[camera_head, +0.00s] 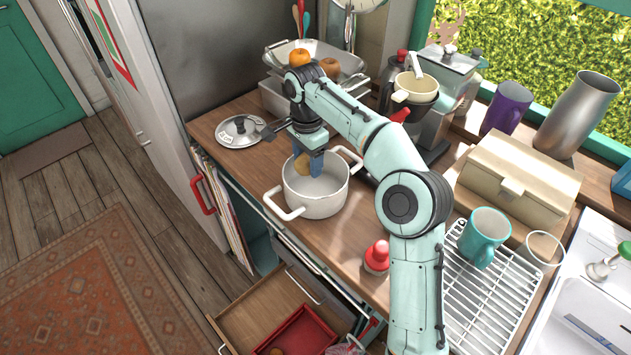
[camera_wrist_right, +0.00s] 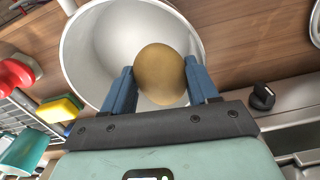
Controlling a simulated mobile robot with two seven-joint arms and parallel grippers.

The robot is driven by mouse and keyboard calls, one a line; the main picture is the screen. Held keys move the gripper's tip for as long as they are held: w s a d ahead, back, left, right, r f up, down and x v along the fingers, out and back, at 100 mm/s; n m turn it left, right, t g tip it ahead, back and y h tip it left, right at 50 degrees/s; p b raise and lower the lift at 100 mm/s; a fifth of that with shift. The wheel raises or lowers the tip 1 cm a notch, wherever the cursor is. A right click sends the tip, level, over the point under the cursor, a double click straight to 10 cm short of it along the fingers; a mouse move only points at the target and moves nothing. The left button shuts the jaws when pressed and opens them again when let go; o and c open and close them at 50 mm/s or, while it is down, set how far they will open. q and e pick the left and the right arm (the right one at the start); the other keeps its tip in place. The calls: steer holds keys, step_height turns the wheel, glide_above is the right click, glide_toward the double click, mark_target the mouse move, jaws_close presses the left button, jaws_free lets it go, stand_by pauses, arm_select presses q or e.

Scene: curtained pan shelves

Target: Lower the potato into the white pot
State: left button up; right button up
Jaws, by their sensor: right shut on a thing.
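The white pot (camera_head: 315,197) stands open on the wooden counter, with a handle on each side. My right gripper (camera_head: 308,163) points down at the pot's far inner side. Its blue fingers are shut on the brown potato (camera_head: 301,164), which shows between them. In the right wrist view the potato (camera_wrist_right: 160,72) sits between both fingertips, in front of the pot's white interior (camera_wrist_right: 110,40). I cannot tell how far the potato is above the pot's floor. My left gripper is not in view.
A metal lid (camera_head: 240,131) lies at the counter's far left. A red-topped shaker (camera_head: 377,257) stands right of the pot, near a dish rack (camera_head: 490,290). A fruit basket (camera_head: 335,55) is behind. An open drawer (camera_head: 262,315) juts out below.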

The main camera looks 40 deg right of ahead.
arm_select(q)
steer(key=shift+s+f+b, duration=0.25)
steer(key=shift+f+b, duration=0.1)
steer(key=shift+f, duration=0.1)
arm_select(e)
steer(key=shift+f, duration=0.75)
steer(key=o, duration=1.2)
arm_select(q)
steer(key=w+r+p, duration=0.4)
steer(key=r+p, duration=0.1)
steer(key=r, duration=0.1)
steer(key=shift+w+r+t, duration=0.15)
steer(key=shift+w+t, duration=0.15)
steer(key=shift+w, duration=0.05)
arm_select(e)
step_height(320, 180, up, 13)
steer(key=shift+r, duration=0.2)
